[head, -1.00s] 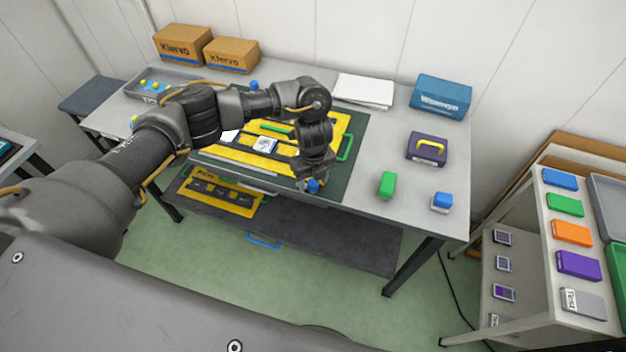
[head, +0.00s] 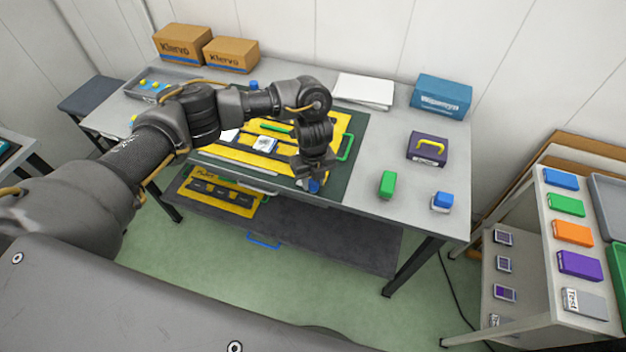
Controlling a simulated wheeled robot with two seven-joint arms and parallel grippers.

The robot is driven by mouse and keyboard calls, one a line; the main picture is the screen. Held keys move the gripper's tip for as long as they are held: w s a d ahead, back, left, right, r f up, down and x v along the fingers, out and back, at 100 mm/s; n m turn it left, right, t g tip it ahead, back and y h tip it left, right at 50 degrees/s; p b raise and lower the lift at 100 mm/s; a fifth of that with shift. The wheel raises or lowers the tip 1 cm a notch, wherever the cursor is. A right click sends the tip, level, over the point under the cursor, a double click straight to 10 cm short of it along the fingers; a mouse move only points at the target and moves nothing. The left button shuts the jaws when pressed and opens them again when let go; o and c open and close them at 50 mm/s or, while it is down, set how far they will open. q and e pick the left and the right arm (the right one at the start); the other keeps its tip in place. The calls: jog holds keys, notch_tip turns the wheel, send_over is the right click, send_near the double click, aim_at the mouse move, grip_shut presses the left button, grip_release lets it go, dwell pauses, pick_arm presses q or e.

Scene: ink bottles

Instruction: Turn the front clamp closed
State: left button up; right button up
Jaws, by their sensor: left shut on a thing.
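A yellow and black board (head: 248,159) lies on a dark green mat on the table. A small blue clamp knob (head: 314,187) sits at its front right corner, near the table's front edge. My left gripper (head: 312,179) points down over this knob and is shut on it. The gripper and wrist hide most of the knob and the clamp under it, so the clamp's angle cannot be told. A second blue knob (head: 253,85) shows behind the board. My right gripper is not in view.
A green handle (head: 346,147) stands just right of my left wrist. A green block (head: 387,184) and a blue-topped bottle (head: 442,202) stand to the right on bare table. A lower shelf (head: 330,235) is under the table.

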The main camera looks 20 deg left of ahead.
pick_arm(q)
jog(key=m+b, duration=0.2)
jog(key=m, duration=0.2)
jog(key=shift+f, duration=0.2)
jog(key=m+b, duration=0.3)
jog(key=m, duration=0.1)
jog(key=shift+m, duration=0.3)
jog(key=m+b, duration=0.4)
jog(key=m, duration=0.1)
jog(key=shift+r+m+b, duration=0.15)
jog(key=shift+m+b, duration=0.8)
jog(key=shift+m, duration=0.85)
jog(key=o, duration=1)
jog(key=shift+c, duration=0.2)
jog(key=shift+r, duration=0.1)
